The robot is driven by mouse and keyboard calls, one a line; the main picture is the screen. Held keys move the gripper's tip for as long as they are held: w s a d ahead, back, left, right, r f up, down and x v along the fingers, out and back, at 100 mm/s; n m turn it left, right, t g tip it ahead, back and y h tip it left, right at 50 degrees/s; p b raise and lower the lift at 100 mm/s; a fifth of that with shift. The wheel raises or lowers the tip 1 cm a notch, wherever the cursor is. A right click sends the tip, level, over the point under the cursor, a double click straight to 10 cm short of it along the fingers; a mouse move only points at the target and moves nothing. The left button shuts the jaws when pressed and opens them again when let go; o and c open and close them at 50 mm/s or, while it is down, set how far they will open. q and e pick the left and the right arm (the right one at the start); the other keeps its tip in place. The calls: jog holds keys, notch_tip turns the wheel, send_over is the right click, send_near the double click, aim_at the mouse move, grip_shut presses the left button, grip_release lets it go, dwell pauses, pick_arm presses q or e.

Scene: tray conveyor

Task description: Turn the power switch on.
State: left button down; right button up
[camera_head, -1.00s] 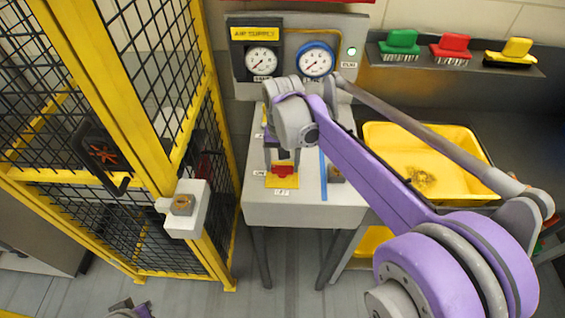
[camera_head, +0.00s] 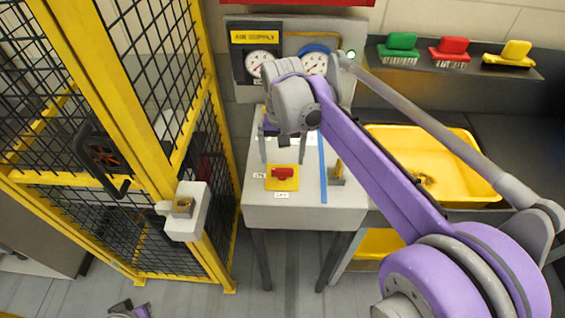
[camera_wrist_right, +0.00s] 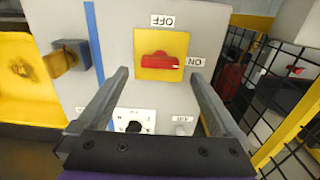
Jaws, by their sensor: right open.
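The power switch is a red handle (camera_head: 283,173) on a yellow plate (camera_head: 291,185), on top of the grey console. In the right wrist view the red handle (camera_wrist_right: 160,62) lies crosswise on its plate, with an OFF label (camera_wrist_right: 162,20) above and an ON label (camera_wrist_right: 195,62) at its right. My right gripper (camera_head: 283,156) is open and empty, just behind the switch in the head view. In the right wrist view its two fingers (camera_wrist_right: 158,76) point at either side of the switch, apart from the handle. My left gripper (camera_head: 130,308) shows only partly at the bottom edge; its jaws are unclear.
A blue strip (camera_head: 323,170) and a small knob on a grey base (camera_head: 337,174) are right of the switch. A dark dial (camera_wrist_right: 133,127) sits near the fingers. The gauge panel (camera_head: 240,70) stands behind, a yellow tray (camera_head: 480,172) right, a yellow-framed cage (camera_head: 195,120) left.

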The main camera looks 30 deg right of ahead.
aim_at(282, 169)
pick_arm(q)
jog(key=shift+w+r, duration=0.15)
jog(key=shift+r, duration=0.15)
pick_arm(e)
notch_tip(282, 169, up, 6)
jog(key=shift+r, duration=0.15)
